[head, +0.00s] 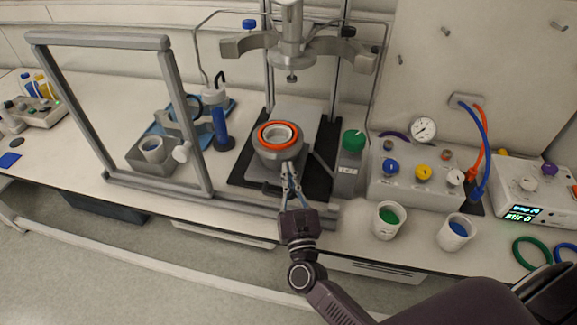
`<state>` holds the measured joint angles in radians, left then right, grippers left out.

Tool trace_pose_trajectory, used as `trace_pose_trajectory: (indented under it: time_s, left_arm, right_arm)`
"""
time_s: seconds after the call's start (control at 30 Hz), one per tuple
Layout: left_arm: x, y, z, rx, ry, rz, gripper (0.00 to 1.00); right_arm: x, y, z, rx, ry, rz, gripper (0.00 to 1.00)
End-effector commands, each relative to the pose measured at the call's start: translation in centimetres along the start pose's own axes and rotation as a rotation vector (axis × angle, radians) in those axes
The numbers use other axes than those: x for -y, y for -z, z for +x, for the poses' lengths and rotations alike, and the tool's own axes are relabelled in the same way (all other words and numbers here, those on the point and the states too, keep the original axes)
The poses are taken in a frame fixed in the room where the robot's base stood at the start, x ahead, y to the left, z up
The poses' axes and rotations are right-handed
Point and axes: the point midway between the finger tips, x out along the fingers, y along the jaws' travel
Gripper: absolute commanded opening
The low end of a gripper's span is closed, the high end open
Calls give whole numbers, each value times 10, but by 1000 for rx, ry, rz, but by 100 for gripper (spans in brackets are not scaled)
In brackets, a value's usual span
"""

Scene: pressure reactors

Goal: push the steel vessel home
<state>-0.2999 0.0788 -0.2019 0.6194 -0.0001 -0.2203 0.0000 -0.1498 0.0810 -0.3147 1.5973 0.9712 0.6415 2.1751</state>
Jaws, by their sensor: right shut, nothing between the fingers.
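The steel vessel (280,155) stands upright on the dark base of the reactor stand, with an orange-red ring around its open top. The reactor head (291,50) hangs above it, with clamp halves spread to both sides and a clear gap to the vessel. My right gripper (290,172) is shut and empty, with its fingertips at the vessel's front side. They look to touch or nearly touch it; I cannot tell which. My left gripper is not in view.
A grey frame (185,120) stands at the left of the stand. A valve box with a gauge (423,130), a green-knobbed post (353,142) and two white cups, one with green (388,218) and one with blue (456,232), are at the right.

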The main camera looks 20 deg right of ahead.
Motion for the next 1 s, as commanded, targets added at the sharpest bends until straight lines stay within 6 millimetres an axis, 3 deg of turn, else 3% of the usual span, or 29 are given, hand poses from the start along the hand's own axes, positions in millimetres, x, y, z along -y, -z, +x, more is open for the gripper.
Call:
trace_pose_trajectory:
  time_s: [0.57, 0.77, 1.0]
  left_arm:
    - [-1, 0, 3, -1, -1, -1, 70]
    - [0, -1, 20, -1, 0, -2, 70]
    - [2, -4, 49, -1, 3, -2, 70]
  right_arm:
    - [2, 3, 9, 1, 0, -1, 0]
    - [14, 10, 34, 6, 1, -1, 0]
    - [34, 23, 83, 6, 2, 0, 0]
